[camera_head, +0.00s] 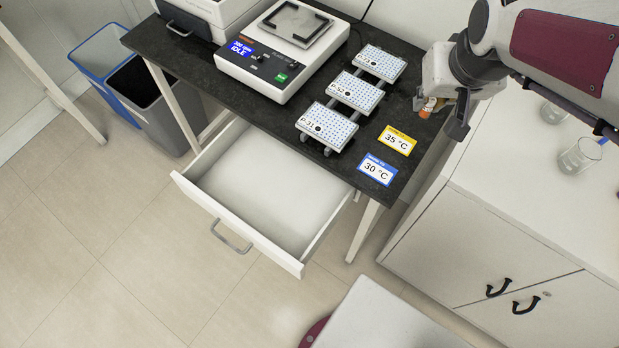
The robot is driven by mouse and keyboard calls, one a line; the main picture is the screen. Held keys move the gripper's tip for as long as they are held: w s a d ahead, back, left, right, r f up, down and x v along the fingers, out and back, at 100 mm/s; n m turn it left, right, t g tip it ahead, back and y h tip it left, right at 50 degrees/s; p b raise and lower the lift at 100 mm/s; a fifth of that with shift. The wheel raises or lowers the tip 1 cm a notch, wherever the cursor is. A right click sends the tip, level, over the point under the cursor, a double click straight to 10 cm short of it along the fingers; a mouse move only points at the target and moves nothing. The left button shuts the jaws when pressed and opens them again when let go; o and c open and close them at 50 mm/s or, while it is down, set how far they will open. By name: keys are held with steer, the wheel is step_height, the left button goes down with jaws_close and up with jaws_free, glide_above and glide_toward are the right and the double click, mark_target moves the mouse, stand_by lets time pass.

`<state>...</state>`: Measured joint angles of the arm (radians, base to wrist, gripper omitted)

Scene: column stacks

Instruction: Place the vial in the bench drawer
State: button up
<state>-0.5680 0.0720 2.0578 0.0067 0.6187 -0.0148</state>
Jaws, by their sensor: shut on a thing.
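The vial (428,107) is small, with an orange and white look, and sits between the fingers of my gripper (437,113) at the upper right. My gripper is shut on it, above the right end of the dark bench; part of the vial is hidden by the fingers. The bench drawer (245,195) hangs below the bench front, pulled open, with a grey handle, and its white inside looks empty. My gripper is up and to the right of the drawer, well apart from it.
Three well plates (354,91) stand in a row on the bench, with yellow (397,140) and blue (378,169) temperature cards beside them. A shaker (283,55) stands left of them. Glass beakers (579,156) are on the white cabinet at right. Floor before the drawer is clear.

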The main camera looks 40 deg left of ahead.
steer(key=s+a+n, duration=0.3)
steer(key=s+a, duration=0.5)
steer(key=a, duration=0.1)
steer(key=n+g+y, duration=0.1)
steer(key=n, duration=0.1)
glide_above(304, 198)
steer(key=d, duration=0.2)
step_height(304, 198, down, 23)
steer(key=shift+s+a+f, duration=0.2)
steer(key=shift+s, duration=0.25)
steer(key=shift+f+g, duration=0.15)
steer(key=shift+g, duration=0.15)
steer(key=shift+f, duration=2.8)
steer(key=shift+f, duration=0.1)
steer(key=shift+f, duration=2)
